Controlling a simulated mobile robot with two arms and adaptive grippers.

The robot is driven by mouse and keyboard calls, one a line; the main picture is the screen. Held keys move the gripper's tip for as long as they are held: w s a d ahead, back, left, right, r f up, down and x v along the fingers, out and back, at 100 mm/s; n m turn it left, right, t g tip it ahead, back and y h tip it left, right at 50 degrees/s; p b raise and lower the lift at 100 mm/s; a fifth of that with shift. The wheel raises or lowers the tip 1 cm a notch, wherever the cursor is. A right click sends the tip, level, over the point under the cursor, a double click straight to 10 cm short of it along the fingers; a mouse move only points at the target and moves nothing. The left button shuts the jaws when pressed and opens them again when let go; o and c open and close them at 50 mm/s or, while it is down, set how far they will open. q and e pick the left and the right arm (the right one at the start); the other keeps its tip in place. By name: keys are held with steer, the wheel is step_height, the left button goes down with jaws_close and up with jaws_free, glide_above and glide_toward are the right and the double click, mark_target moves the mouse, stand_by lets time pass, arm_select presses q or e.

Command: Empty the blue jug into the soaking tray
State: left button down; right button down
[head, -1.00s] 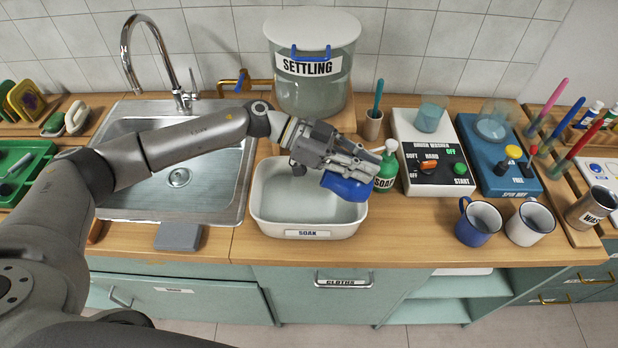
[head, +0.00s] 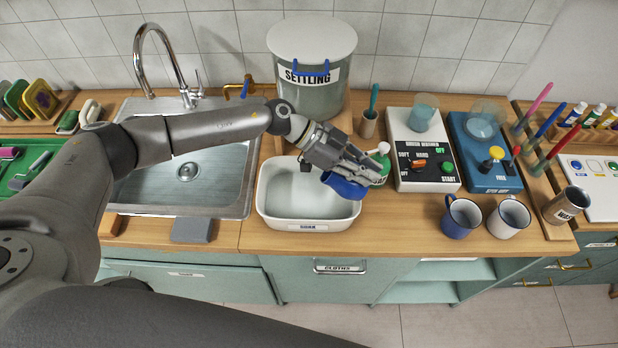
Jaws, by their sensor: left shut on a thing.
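My left gripper (head: 352,172) is shut on the blue jug (head: 343,187) and holds it above the right side of the soaking tray. The jug is tipped over; the gripper hides much of it, and I cannot see whether liquid is in it or leaving it. The soaking tray (head: 268,206) is a white basin with a "SOAK" label, standing on the wooden counter right of the sink. Clear or pale liquid seems to lie in it. My right gripper is not in view.
A green soap bottle (head: 381,170) stands close right of the jug. The lidded settling bucket (head: 312,95) is behind the tray. The brush washer (head: 420,150), the blue spin dryer (head: 484,150), a blue mug (head: 460,217) and a white mug (head: 508,218) stand to the right. The sink (head: 229,205) is left.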

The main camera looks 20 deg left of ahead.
arm_select(q)
steer(key=shift+d+r+p, duration=0.15)
steer(key=shift+r+p, duration=0.15)
steer(key=shift+p, duration=0.5)
steer(key=shift+d+f+y, duration=0.2)
steer(key=shift+d+y, duration=0.05)
steer(key=shift+y, duration=0.45)
steer(key=shift+d+f+y, duration=0.35)
steer(key=shift+f+y, duration=0.45)
steer(key=shift+f, duration=0.05)
steer(key=d+f+y+b, duration=0.4)
steer(key=d+y, duration=0.2)
steer(key=y, duration=0.3)
steer(key=shift+f, duration=0.2)
steer(key=shift+w, duration=0.1)
